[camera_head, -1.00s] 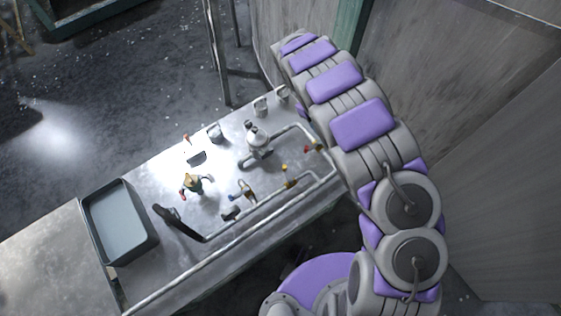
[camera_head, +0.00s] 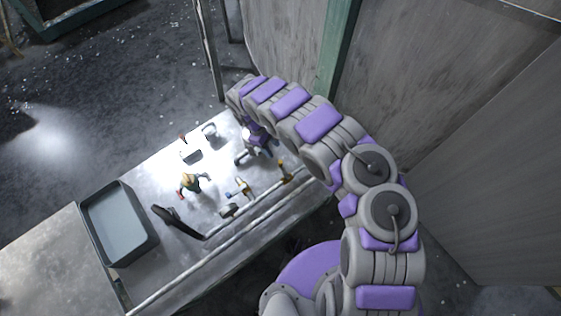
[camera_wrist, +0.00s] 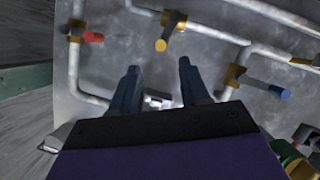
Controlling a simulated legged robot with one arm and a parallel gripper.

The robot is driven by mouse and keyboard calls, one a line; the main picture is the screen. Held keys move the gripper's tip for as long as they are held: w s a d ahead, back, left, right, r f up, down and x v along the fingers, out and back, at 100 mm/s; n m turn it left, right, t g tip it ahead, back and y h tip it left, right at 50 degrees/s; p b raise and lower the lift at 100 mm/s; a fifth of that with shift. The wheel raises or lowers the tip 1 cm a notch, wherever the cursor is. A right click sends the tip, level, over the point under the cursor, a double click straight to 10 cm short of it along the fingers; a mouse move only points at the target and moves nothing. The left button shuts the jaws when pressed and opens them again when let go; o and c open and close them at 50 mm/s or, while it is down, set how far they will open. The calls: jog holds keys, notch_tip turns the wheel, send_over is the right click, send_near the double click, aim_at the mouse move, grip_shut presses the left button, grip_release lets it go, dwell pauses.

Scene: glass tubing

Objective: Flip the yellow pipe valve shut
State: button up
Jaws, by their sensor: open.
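The yellow pipe valve shows in the wrist view as a brass body (camera_wrist: 176,20) on a grey pipe, with a short yellow handle (camera_wrist: 162,45) pointing down in the picture. In the head view the same valve (camera_head: 285,170) is small, on the pipe just left of my arm. My gripper (camera_wrist: 158,67) is open and empty in the wrist view. Its two dark fingertips lie just below the yellow handle in the picture, apart from it. In the head view my gripper is over the table's back right part, its fingers hard to make out.
A red-handled valve (camera_wrist: 93,37) is left of the yellow one, and a blue-handled valve (camera_wrist: 278,91) is right. Grey pipes run between them. On the table are a grey tray (camera_head: 151,250), a cup (camera_head: 210,130) and a red-handled brass fitting (camera_head: 190,182).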

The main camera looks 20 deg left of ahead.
aim_at(280, 162)
jog(key=b+x, duration=0.1)
jog(key=x, duration=0.8)
jog(key=shift+a+f, duration=0.1)
jog(key=shift+f, duration=0.15)
jog(key=shift+d+f, duration=0.35)
jog(key=shift+f, duration=0.2)
jog(key=shift+a, duration=0.2)
jog(key=shift+c, duration=0.7)
jog(key=shift+d, duration=0.1)
grip_shut()
